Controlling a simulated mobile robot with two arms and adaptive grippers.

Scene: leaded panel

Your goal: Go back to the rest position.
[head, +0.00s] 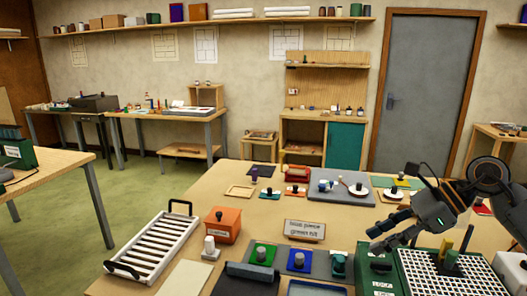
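My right gripper (375,240) reaches in from the right edge, above the right side of the wooden work table (140,280). Its two dark fingers point left and stand apart, with nothing seen between them. My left gripper is not in view.
A white slatted rack (155,245) and an orange box (222,225) stand left. Open green floor (150,190) lies beyond the table's left edge.

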